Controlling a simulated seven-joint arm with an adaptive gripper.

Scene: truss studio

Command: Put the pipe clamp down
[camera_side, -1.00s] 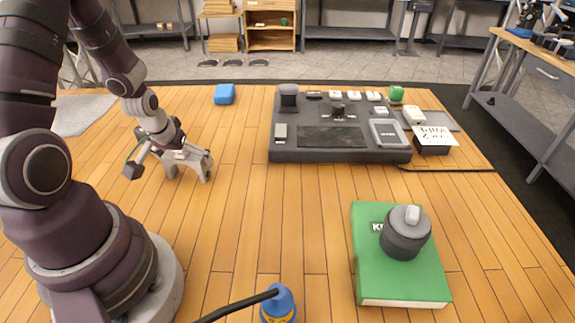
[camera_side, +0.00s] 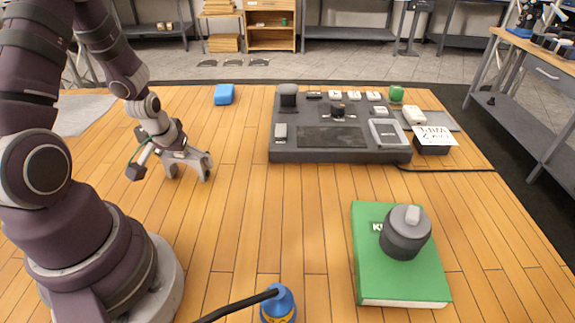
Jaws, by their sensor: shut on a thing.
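My gripper (camera_side: 188,174) is low over the wooden table at the left, pointing down, with its light grey fingers close to the tabletop. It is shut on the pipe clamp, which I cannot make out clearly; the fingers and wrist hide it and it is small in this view. I cannot tell whether the clamp touches the table.
A dark console (camera_side: 290,155) with several small parts stands at back centre. A blue block (camera_side: 224,94) lies at back left. A green book (camera_side: 400,284) carries a dark round weight (camera_side: 405,238) at front right. A blue cone-shaped thing (camera_side: 279,306) with a black cable is at the front. The middle is clear.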

